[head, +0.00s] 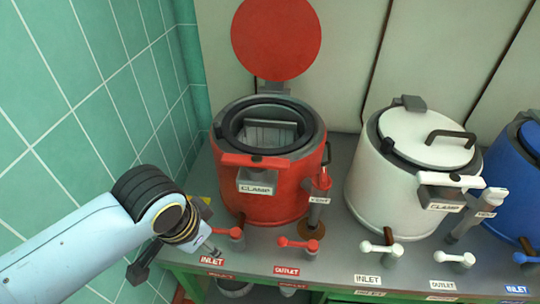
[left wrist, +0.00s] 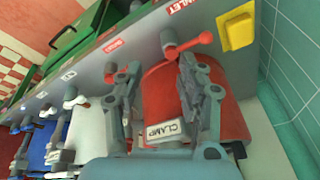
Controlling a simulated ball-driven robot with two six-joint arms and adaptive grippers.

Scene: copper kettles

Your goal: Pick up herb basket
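A grey, wire-like basket (head: 268,135) sits inside the open red kettle (head: 262,195) in the head view, mostly hidden below the kettle's rim. I take it to be the herb basket. My left gripper is apart from it, low and to the left of the red kettle. In the left wrist view the fingers of my left gripper (left wrist: 158,75) are spread with nothing between them, and the red kettle (left wrist: 195,105) with its CLAMP label lies behind them. The basket is not visible there. My right gripper is in neither view.
The red kettle's round lid (head: 276,38) stands raised behind it. A closed white kettle (head: 375,190) and a blue kettle (head: 508,190) stand to the right. Red INLET and OUTLET valves (head: 298,245) line the front edge. A green tiled wall (head: 90,90) bounds the left.

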